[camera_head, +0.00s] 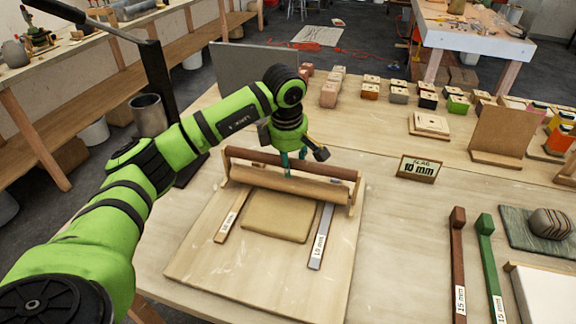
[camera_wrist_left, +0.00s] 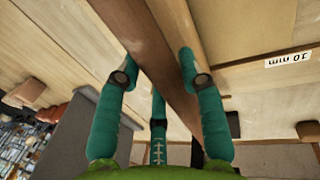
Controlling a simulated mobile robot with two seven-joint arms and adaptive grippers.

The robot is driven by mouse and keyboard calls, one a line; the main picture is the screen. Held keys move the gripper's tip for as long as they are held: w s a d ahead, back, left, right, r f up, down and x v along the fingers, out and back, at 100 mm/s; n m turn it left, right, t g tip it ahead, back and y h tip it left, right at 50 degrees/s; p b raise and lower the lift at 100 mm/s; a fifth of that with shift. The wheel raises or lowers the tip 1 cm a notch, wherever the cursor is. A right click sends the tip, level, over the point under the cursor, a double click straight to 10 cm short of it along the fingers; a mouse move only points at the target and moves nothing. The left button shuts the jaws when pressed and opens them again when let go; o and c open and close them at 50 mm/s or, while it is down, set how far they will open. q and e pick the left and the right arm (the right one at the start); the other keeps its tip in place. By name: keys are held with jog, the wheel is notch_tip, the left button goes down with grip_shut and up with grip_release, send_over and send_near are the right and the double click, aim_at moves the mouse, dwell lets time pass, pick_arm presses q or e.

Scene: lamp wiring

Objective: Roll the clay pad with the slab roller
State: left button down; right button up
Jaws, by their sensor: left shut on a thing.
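The slab roller (camera_head: 262,181) is a pale wooden cylinder below a dark brown handle bar (camera_head: 250,157), between two wooden end pieces. It stands at the far edge of the tan, flat clay pad (camera_head: 277,217) on a wooden board (camera_head: 200,267). A wooden strip (camera_head: 233,213) lies left of the pad and a grey strip (camera_head: 321,236) right of it, under the roller's ends. My left gripper (camera_head: 293,164) is shut on the handle bar from above. In the left wrist view its teal fingers straddle the dark bar (camera_wrist_left: 168,62). My right gripper is out of view.
A "SLAB 10 mm" sign (camera_head: 418,168) stands right of the board. Brown (camera_head: 458,262) and green (camera_head: 489,262) strips marked 15 mm lie further right. A metal cup (camera_head: 148,115) and dark post stand left. Small blocks line the table's back.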

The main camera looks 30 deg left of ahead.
pick_arm(q)
jog(key=shift+w+a+f, duration=0.1)
jog(key=shift+w+a, duration=0.1)
jog(key=shift+w, duration=0.65)
jog(key=shift+s, duration=0.1)
